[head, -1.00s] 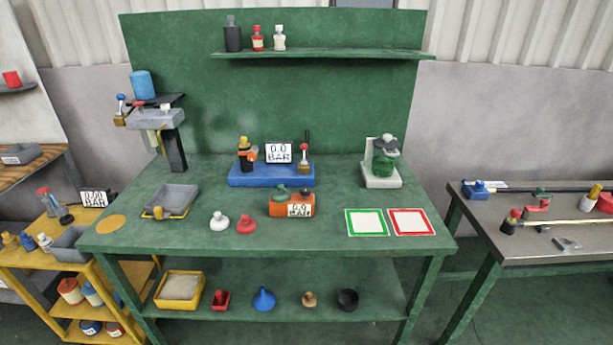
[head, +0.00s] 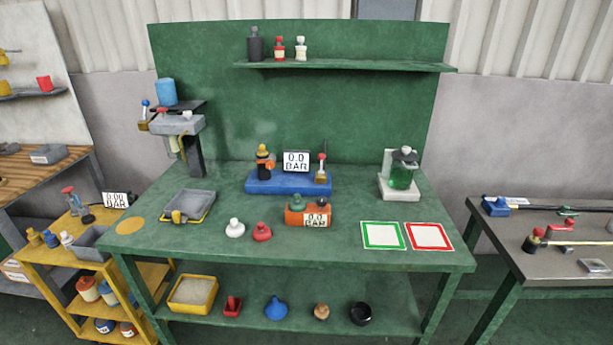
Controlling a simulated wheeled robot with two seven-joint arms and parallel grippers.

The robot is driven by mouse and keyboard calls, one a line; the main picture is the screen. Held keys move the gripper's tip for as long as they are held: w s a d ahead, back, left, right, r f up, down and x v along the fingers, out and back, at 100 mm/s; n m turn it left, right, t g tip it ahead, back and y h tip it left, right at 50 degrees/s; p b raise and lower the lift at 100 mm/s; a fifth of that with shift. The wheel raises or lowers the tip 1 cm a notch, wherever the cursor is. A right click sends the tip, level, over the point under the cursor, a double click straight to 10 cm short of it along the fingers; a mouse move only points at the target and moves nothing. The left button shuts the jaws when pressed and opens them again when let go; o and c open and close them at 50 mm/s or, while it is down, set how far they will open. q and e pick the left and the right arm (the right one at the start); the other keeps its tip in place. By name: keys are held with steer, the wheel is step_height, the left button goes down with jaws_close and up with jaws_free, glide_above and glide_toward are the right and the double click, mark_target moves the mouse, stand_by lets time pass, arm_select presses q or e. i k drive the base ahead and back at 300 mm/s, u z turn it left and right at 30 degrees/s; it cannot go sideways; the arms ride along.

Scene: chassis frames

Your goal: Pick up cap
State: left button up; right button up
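I cannot tell for certain which thing is the cap. A white knob-topped piece (head: 235,229) and a red knob-topped piece (head: 262,232) stand side by side at the front middle of the green workbench (head: 340,255). On its lower shelf are a red piece (head: 233,306), a blue funnel-shaped piece (head: 276,308), a small tan piece (head: 321,311) and a black round cup-like piece (head: 361,314). A dark top sits on a green jar (head: 402,172) at the back right. Neither of my grippers is in view.
An orange device (head: 306,216) with a BAR display and a grey tray (head: 188,203) stand on the bench. Green-framed (head: 384,235) and red-framed (head: 429,236) white squares lie at the right. A yellow cart (head: 62,268) stands left, a grey table (head: 530,250) right.

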mark_target(297, 204)
steer(key=z, duration=2.4)
steer(key=i, duration=2.3)
steer(key=u, duration=2.95)
